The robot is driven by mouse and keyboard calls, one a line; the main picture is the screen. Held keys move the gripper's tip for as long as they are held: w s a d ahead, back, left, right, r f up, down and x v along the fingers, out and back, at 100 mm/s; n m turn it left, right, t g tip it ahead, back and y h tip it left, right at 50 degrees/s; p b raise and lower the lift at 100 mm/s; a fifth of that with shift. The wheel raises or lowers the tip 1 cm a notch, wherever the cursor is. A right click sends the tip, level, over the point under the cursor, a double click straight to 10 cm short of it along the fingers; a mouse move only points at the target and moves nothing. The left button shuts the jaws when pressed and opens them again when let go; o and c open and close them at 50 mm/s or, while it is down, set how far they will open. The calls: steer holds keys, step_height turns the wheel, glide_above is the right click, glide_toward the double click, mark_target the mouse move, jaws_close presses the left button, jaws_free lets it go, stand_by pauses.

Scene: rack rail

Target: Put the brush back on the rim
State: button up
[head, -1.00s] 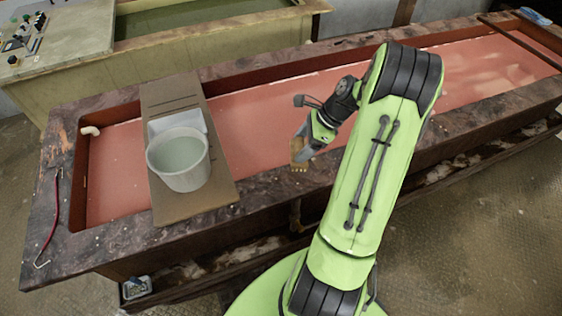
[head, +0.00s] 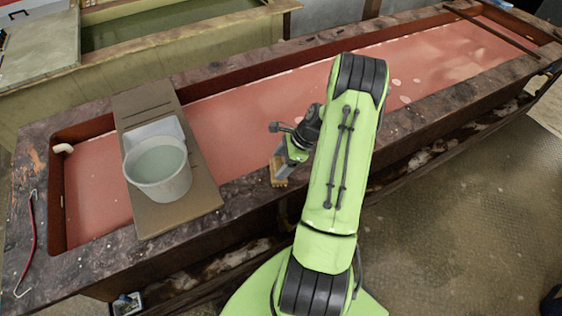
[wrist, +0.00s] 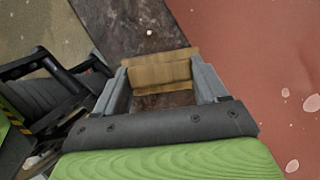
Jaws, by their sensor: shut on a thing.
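The brush is a tan block; in the head view the brush (head: 278,177) hangs at the end of my arm, over the near rim of the pink tank. In the wrist view the brush (wrist: 160,73) lies crosswise between the two grey fingers. My gripper (head: 284,162) is shut on it. The dark, mottled rim (head: 243,193) shows around the brush, and the rim (wrist: 145,28) also shows behind it in the wrist view. I cannot tell whether the brush touches the rim. My own arm hides part of the rim to the right.
A brown board (head: 188,203) spans the tank on the left and carries a white bucket (head: 160,185) of pale liquid. A red-handled hook (head: 33,232) lies on the rim at far left. The pink liquid (head: 240,125) fills the tank. The rim beside the brush looks clear.

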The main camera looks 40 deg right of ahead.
steer(key=o, duration=1.3)
steer(key=shift+f, duration=0.1)
steer(key=shift+o, duration=0.2)
